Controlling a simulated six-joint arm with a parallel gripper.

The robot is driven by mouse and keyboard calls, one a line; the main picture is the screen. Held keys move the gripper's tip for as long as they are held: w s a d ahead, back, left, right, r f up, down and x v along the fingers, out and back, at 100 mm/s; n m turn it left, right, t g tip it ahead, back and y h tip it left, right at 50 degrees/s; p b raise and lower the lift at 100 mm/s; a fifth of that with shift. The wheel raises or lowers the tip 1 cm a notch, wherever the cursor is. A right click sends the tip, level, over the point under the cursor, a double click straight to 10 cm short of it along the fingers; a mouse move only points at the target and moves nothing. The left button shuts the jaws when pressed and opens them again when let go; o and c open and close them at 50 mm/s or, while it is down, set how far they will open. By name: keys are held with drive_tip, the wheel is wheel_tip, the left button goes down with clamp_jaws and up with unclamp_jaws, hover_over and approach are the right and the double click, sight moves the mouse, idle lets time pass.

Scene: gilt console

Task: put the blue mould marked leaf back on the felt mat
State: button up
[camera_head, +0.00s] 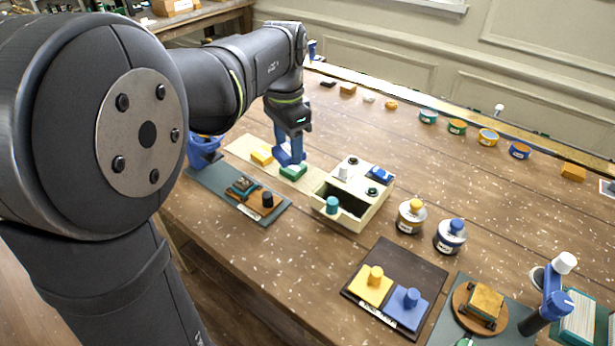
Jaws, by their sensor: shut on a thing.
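My gripper (290,160), with blue fingers, is low over a pale cream strip (238,147). It is shut on a green block (293,173) at the strip's right end. A blue block with a round knob (407,306) sits beside a yellow one (371,285) on a dark brown mat (420,260). Another blue piece (380,174) lies on top of a cream box (348,222). No leaf mark can be read on either blue piece. I cannot tell which mat is felt; a dark grey-green mat (218,178) also lies left of the box.
A yellow block (262,157) lies left of my gripper. Several round tins line the back. The table's middle right is clear.

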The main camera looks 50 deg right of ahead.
sight(314, 182)
drive_tip(key=d+f+m, duration=0.4)
drive_tip(key=d+m, duration=0.5)
drive_tip(key=m, duration=0.5)
drive_tip(key=f, duration=1)
drive_tip(key=shift+s, duration=0.2)
drive_tip(key=o, duration=1.1)
drive_tip(key=shift+f, duration=0.1)
wheel_tip(314, 182, up, 12)
drive_tip(key=shift+r, duration=0.2)
drive_tip(key=shift+f, duration=0.1)
